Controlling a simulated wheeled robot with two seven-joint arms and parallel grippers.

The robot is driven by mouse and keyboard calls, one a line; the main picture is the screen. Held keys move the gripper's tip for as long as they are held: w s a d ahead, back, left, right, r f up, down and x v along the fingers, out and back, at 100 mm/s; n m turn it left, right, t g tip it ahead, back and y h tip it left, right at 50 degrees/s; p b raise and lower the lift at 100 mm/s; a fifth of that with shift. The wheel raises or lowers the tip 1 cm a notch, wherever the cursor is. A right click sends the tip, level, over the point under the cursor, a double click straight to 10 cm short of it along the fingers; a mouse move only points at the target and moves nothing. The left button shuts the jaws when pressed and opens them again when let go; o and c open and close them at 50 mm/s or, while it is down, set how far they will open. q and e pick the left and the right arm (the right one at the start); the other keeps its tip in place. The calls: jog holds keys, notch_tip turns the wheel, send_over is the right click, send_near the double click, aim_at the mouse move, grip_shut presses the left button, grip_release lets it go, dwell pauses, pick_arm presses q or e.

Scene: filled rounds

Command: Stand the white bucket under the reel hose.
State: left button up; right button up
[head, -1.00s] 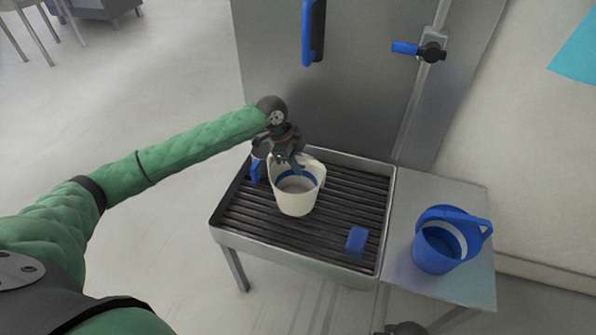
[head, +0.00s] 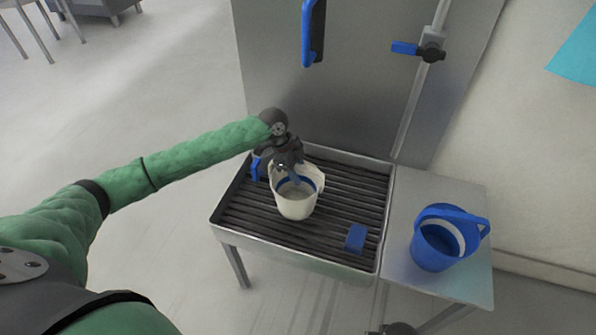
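The white bucket (head: 296,206) stands upright on the slatted grate of the metal sink, left of its middle. My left gripper (head: 288,168) is at the bucket's back rim, in front of the bucket's far side; its fingers are too small and dark to tell whether they grip the rim. The reel hose (head: 313,32) seems to be the blue and dark piece on the metal back panel, above and behind the bucket. My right gripper (head: 398,328) only just shows at the bottom edge, and its fingers cannot be made out.
A blue bucket (head: 432,250) stands on the metal side table (head: 400,215) at the right. A blue block (head: 356,238) lies on the grate (head: 335,222) at the front right. A blue-handled valve (head: 420,50) sits on a pipe. Another blue piece (head: 255,168) is at the sink's left.

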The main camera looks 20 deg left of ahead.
pick_arm(q)
jog(key=shift+r, duration=0.1)
jog(key=shift+a+r, duration=0.15)
jog(key=shift+r, duration=0.1)
jog(key=b+v, duration=0.2)
jog(key=v, duration=0.9)
jog(key=shift+r, duration=0.25)
pick_arm(e)
notch_tip(320, 180, up, 10)
jog(key=s, duration=0.1)
jog(key=shift+r, duration=0.1)
